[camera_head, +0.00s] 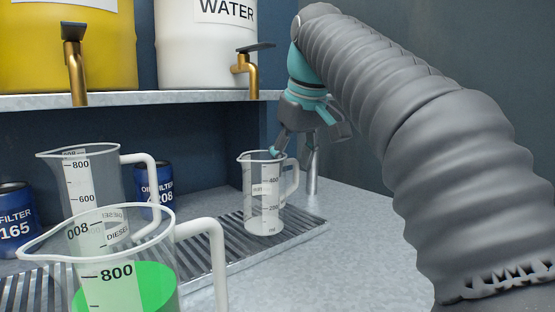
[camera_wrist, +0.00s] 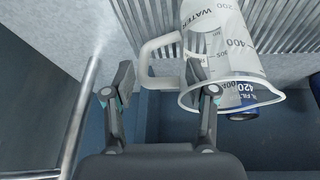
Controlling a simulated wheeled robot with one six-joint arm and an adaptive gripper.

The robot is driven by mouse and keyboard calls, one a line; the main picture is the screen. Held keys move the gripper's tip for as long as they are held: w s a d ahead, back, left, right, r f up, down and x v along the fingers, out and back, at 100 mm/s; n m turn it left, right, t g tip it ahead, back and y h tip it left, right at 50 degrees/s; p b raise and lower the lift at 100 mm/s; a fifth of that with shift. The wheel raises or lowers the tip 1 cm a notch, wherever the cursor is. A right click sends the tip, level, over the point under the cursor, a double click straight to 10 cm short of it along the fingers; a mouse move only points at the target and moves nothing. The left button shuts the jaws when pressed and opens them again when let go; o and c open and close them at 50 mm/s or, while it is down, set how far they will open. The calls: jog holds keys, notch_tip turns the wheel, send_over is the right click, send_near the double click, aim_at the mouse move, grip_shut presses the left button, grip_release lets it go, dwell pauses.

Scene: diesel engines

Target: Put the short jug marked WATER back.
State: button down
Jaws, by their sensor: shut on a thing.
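The short clear jug marked WATER (camera_head: 256,209) stands upright at the right end of the slatted drip grate in the head view. It looks empty. In the wrist view the jug (camera_wrist: 222,42) shows its WATER label, its scale and its handle on the left. My gripper (camera_head: 291,152) comes down from above at the jug's rim, on the handle side. In the wrist view my gripper (camera_wrist: 158,80) has one finger on each side of the handle and is shut on the jug; the exact contact is hard to make out.
Blue filter cans (camera_head: 153,183) stand behind. A shelf (camera_head: 190,98) above carries a yellow tank (camera_head: 105,35) and a white WATER tank (camera_head: 200,50) with brass taps.

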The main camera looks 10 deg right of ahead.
jog(key=w, duration=0.1)
jog(key=w+a+f, duration=0.1)
jog(key=w, duration=0.2)
jog(key=shift+w+a+f, duration=0.2)
jog(key=shift+f, duration=0.1)
jog(key=shift+c, duration=1.7)
grip_release()
jog(key=p+v, duration=0.2)
jog(key=v, duration=0.6)
jog(key=shift+w+p, duration=0.1)
jog(key=shift+p, duration=0.3)
jog(key=shift+v, duration=2.05)
jog(key=shift+d, duration=0.1)
